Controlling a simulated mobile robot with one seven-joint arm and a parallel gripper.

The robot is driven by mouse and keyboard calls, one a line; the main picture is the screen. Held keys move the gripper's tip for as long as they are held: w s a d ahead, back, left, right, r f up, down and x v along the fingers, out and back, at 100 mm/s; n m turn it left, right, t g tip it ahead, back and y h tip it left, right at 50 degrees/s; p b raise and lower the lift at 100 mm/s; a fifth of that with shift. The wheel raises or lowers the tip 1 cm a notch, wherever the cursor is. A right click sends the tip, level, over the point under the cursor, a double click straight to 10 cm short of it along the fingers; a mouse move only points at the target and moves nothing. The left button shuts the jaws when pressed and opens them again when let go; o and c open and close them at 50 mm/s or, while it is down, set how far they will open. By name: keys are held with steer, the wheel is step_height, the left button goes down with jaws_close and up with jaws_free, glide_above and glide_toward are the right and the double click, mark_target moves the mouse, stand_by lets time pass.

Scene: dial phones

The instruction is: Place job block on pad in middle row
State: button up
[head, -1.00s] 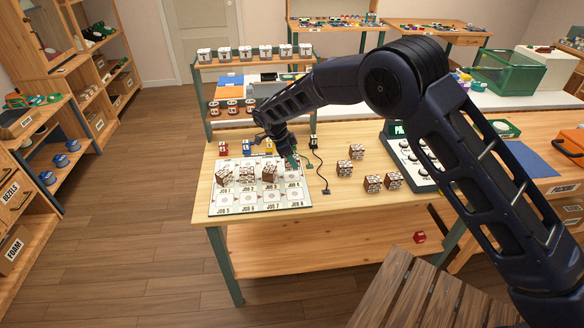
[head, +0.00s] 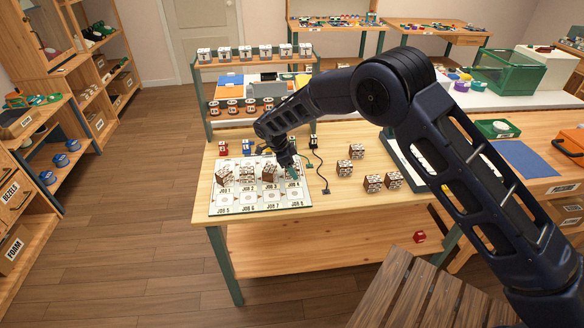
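The white job board (head: 300,201) lies on the wooden table with JOB labels and printed pads in rows. Brown-and-white job blocks stand on its back row: one at JOB 1 (head: 224,177), one at JOB 2 (head: 247,176) and one at JOB 3 (head: 269,173). My gripper (head: 293,174) points down at the board's back right, over the JOB 4 area, with teal fingertips. The fingers are too small to tell whether they are open or hold anything. More job blocks (head: 373,183) stand loose to the right of the board.
A black cable (head: 322,175) runs along the table right of the board. Small red (head: 223,148) and blue (head: 247,147) items stand behind it. A rack (head: 208,87) with rows of blocks rises at the back. A dark-framed panel lies partly hidden behind my arm.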

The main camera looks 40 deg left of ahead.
steer(key=v, duration=1.2)
steer(key=shift+r, duration=0.15)
